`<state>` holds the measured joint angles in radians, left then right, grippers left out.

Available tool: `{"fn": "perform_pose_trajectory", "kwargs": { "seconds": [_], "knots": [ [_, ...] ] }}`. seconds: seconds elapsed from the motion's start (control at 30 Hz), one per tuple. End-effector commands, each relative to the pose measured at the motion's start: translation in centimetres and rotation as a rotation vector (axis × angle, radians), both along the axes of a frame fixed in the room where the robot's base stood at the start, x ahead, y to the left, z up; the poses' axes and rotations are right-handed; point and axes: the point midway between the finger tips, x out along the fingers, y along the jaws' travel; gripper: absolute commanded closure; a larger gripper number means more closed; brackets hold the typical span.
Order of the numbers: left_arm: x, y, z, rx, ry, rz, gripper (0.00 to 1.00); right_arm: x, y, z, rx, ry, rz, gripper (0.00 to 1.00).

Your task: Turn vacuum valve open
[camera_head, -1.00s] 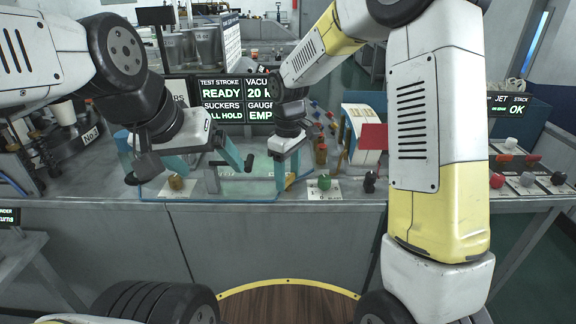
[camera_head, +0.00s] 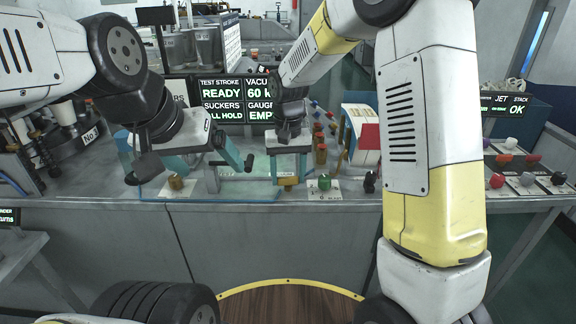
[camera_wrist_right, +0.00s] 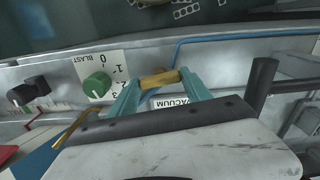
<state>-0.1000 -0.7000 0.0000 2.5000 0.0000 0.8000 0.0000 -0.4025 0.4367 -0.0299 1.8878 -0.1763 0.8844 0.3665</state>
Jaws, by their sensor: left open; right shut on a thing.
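The vacuum valve's yellow handle (camera_wrist_right: 160,79) sits between the teal fingers of my right gripper (camera_wrist_right: 155,84) in the right wrist view, beside a label reading VACUUM (camera_wrist_right: 170,103). In the head view my right gripper (camera_head: 288,170) points down at the bench's front edge, with the yellow handle (camera_head: 288,181) just visible under it. It is shut on the handle. The valve's base is mostly hidden. The display (camera_head: 235,98) shows a vacuum figure starting with 60, partly covered by my right arm. My left gripper (camera_head: 190,168) is open, above the left part of the bench.
A green knob (camera_head: 324,182) on a BLAST scale and a black knob (camera_head: 370,182) stand right of the handle. A small brass knob (camera_head: 176,183) is under my left gripper. A white and red box (camera_head: 362,135) stands behind. Several coloured buttons (camera_head: 515,170) are at the right.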

Motion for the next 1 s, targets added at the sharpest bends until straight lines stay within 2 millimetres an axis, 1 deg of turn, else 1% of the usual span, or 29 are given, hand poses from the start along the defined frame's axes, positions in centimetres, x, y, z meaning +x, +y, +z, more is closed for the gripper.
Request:
{"fn": "perform_pose_trajectory", "kwargs": {
  "seconds": [0.1,0.33,0.83,0.87,0.9,0.97,1.0],
  "knots": [
    [0.00,0.00,0.00,0.000,0.000,0.000,0.12,0.08,0.04,0.09,0.001,-0.003,-0.058,0.84],
    [0.00,0.00,0.00,0.000,0.000,0.000,0.12,0.10,0.02,0.09,0.000,-0.003,-0.124,0.84],
    [0.00,0.00,0.00,0.000,0.000,0.000,0.12,0.10,0.01,0.10,0.001,-0.003,-0.143,0.84],
    [0.00,0.00,0.00,0.000,0.000,0.000,0.12,0.10,0.01,0.10,0.001,-0.003,-0.143,0.42],
    [0.00,0.00,0.00,0.000,0.000,0.000,0.12,0.10,0.01,0.10,0.001,-0.003,-0.143,0.34],
    [0.00,0.00,0.00,0.000,0.000,0.000,0.12,0.09,0.01,0.08,0.001,-0.003,-0.142,0.22],
    [0.00,0.00,0.00,0.000,0.000,0.000,0.12,0.08,0.01,0.07,0.001,-0.003,-0.142,0.22]
  ]
}}
